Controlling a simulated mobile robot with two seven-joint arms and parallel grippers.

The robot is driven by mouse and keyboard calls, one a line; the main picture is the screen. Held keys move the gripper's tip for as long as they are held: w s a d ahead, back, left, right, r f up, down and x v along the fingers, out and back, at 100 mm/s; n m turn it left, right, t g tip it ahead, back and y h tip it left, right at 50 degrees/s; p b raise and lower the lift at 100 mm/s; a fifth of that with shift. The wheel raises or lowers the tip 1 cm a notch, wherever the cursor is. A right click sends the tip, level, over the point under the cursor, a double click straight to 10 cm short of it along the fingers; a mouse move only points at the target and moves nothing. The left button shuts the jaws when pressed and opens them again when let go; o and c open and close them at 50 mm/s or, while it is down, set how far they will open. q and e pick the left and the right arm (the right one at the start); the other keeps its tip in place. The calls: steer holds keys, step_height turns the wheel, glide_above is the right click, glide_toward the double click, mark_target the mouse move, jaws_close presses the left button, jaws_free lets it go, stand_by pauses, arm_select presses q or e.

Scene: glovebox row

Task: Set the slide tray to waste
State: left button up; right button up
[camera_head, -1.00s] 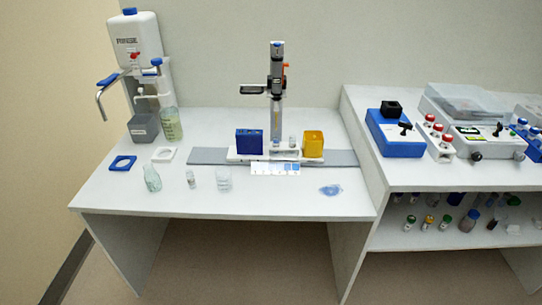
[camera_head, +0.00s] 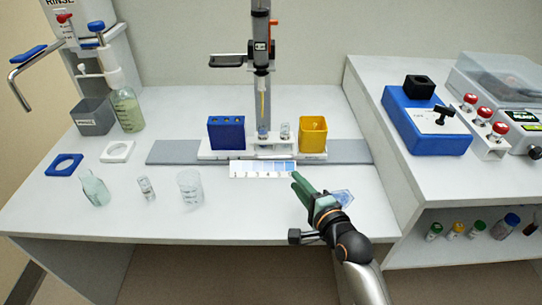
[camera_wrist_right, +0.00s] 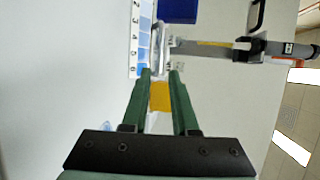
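The white slide tray (camera_head: 205,154) sits on a long grey rail (camera_head: 170,152) under an upright pipette stand (camera_head: 261,50). It carries a blue holed block (camera_head: 226,133) at left, two small vials in the middle and a yellow open bin (camera_head: 313,134) at right. A yellow pipette tip points down at the left vial (camera_head: 263,132). My right gripper (camera_head: 299,181) is just in front of the tray's right part, apart from it. In the right wrist view its green fingers (camera_wrist_right: 160,73) are spread and empty, with the yellow bin (camera_wrist_right: 160,97) seen between them. My left gripper is not in view.
A blue-and-white scale strip (camera_head: 263,169) lies before the tray. A beaker (camera_head: 191,186), small vial (camera_head: 146,188) and flask (camera_head: 95,189) stand at left front. A blue piece (camera_head: 342,197) lies behind my right gripper. A higher bench with a blue device (camera_head: 425,125) stands at right.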

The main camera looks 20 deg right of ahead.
steer(key=b+x, duration=0.2)
steer(key=x, duration=1)
jaws_close()
stand_by(1.2)
